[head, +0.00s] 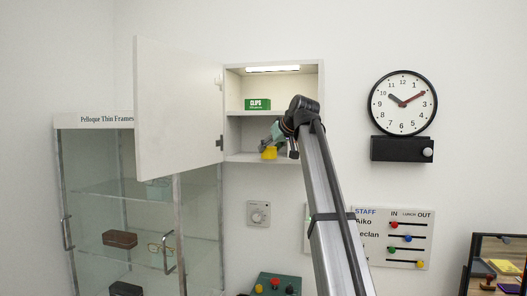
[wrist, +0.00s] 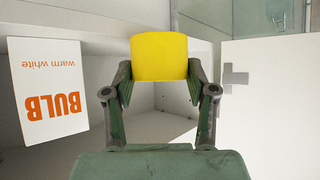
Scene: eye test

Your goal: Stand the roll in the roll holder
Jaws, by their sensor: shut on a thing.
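A plain yellow piece with a curved lower edge (wrist: 159,56), which looks like the roll, sits between my fingertips in the wrist view. In the head view the yellow piece (head: 269,153) is at the lower opening of the wall cabinet (head: 233,158), just above or at its bottom board; I cannot tell if it touches. My gripper (wrist: 159,82) is shut on it, one finger on each side. In the head view my gripper (head: 271,143) is small and partly hidden by my arm. I cannot pick out the roll holder in either view.
The cabinet door (head: 178,100) stands open to the left. A green CLIPS box (head: 257,104) is on the upper shelf. A white BULB box (wrist: 48,92) is close beside my gripper in the wrist view. A glass display case (head: 120,215) stands below left.

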